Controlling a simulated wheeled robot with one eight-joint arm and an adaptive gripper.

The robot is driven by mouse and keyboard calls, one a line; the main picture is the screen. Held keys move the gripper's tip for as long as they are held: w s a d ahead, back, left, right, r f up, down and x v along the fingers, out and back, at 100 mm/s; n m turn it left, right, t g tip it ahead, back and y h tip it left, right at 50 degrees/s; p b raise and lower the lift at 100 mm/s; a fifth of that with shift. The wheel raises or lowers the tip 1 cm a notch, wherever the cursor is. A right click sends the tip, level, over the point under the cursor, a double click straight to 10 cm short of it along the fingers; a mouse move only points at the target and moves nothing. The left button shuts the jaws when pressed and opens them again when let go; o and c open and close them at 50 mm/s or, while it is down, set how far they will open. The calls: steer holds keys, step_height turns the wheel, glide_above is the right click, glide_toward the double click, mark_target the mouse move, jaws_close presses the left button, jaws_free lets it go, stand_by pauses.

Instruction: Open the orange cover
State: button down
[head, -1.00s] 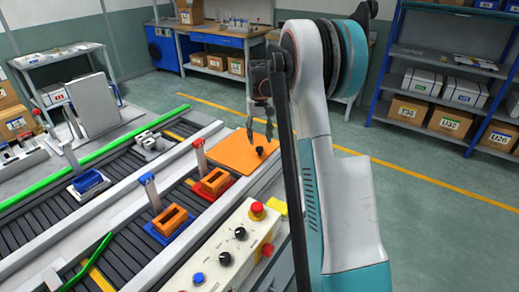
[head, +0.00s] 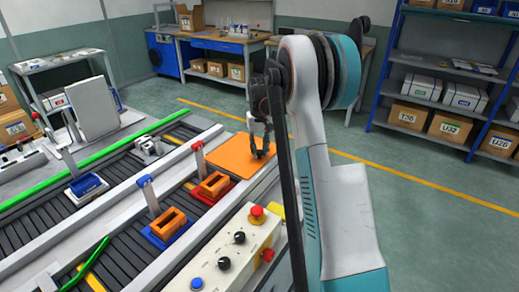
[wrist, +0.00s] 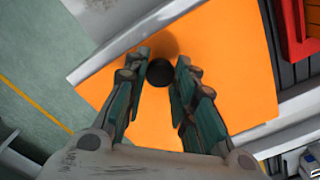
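The orange cover (head: 238,154) lies flat at the far end of the near conveyor, and it fills much of the wrist view (wrist: 225,70). A round black knob (wrist: 160,72) stands on it. My gripper (head: 261,154) is down over the cover. In the wrist view my gripper (wrist: 161,76) has its two fingers apart, one on each side of the knob, with the knob at the tips. A small gap shows on each side. In the head view the knob is hidden by the fingers.
A control box (head: 232,250) with a red button and dark knobs stands in front of the cover. Orange blocks in a red tray (head: 198,194) and a blue tray (head: 152,238) sit on the conveyor. A green rail (head: 90,167) runs along the far conveyor. Floor is open to the right.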

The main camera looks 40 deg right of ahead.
steer(key=shift+r, duration=0.15)
steer(key=shift+w+a+r+g+p, duration=0.1)
steer(key=shift+w+r+g+p, duration=0.1)
steer(key=shift+r+g+p, duration=0.3)
steer(key=w+a+r+g+h+p, duration=0.1)
steer(key=w+r+g+h+p, duration=0.1)
steer(key=w+r+g+p, duration=0.3)
steer(key=shift+a+r+p, duration=0.35)
steer(key=shift+r+p, duration=0.4)
steer(key=shift+r, duration=0.85)
steer(key=c, duration=1.3)
jaws_free()
step_height(320, 180, up, 6)
glide_above(248, 153)
steer(key=w+a, duration=0.2)
steer(key=w, duration=0.2)
steer(key=shift+s+d+r, duration=0.15)
steer(key=shift+s+d, duration=0.1)
